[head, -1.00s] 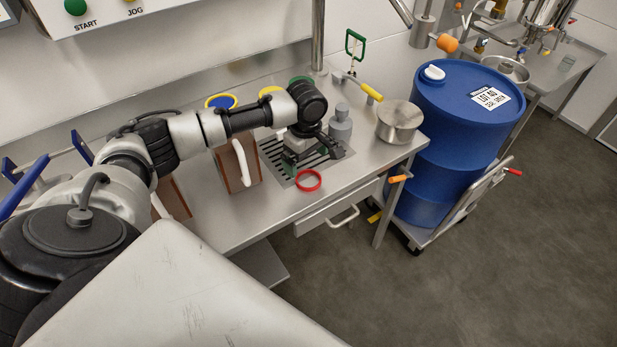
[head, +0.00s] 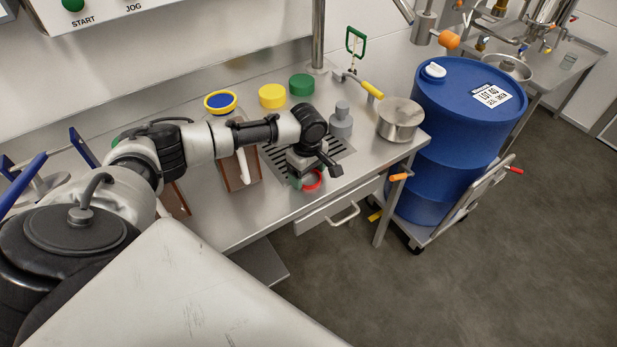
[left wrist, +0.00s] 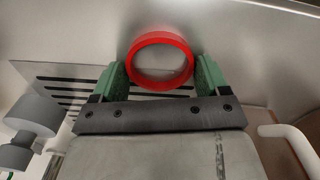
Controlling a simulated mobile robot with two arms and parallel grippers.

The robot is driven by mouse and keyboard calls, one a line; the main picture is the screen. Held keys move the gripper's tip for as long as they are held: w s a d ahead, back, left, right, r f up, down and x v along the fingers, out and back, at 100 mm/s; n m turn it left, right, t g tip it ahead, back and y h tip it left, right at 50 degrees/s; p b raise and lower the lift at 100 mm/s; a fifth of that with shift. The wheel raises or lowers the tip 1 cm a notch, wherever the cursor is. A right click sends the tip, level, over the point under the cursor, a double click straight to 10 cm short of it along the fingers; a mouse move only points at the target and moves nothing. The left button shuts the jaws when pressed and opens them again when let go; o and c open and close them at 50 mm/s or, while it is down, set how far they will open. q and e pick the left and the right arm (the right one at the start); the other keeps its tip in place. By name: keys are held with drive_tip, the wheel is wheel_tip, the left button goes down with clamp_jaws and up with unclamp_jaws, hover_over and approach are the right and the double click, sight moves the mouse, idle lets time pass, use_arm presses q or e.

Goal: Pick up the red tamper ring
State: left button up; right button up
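The red tamper ring (head: 320,180) lies on the steel bench near its front edge, just in front of the slotted drain grate (head: 338,146). My left gripper (head: 308,179) is down at the ring and hides part of it in the head view. In the left wrist view the ring (left wrist: 160,85) sits between the two green fingers of the left gripper (left wrist: 160,73), one on each side. The fingers are spread wide, with little or no gap to the ring; contact is not clear. My right gripper is not in view.
Yellow (head: 272,96), green (head: 301,85) and blue-yellow (head: 220,101) round pieces are behind. A blue drum (head: 462,140) stands right.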

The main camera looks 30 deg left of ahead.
use_arm(q)
drive_tip(key=c, duration=0.5)
drive_tip(key=shift+o, duration=0.2)
